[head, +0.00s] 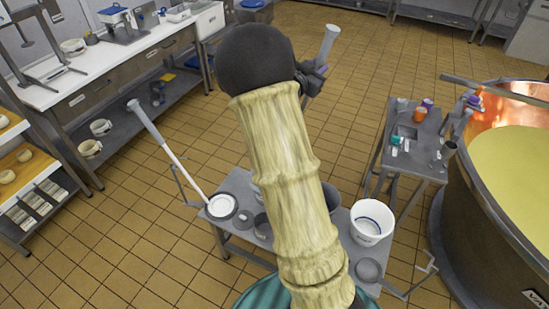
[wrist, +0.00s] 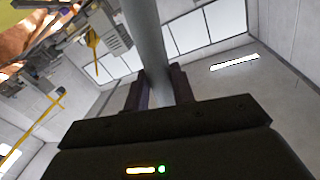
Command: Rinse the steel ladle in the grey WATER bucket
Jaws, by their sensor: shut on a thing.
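My gripper (head: 316,78) is raised in the head view, beyond the dark end of my arm. It is shut on a grey rod-like handle (head: 328,44) with a wider end, which I take for the steel ladle's. In the wrist view the grey rod (wrist: 147,38) stands between the two fingers (wrist: 160,88). The ladle's bowl does not show. A grey vessel (head: 333,198), perhaps the WATER bucket, stands on the low bench, partly hidden by my arm. No WATER lettering is readable. My gripper is well above the bench.
The low bench (head: 228,240) also holds a white bucket (head: 371,220), a grey dish (head: 369,270) and a white disc (head: 221,206) with a long leaning pole (head: 168,138). A copper vat (head: 480,225) stands right, beside a small cluttered table (head: 425,160). Tiled floor between is clear.

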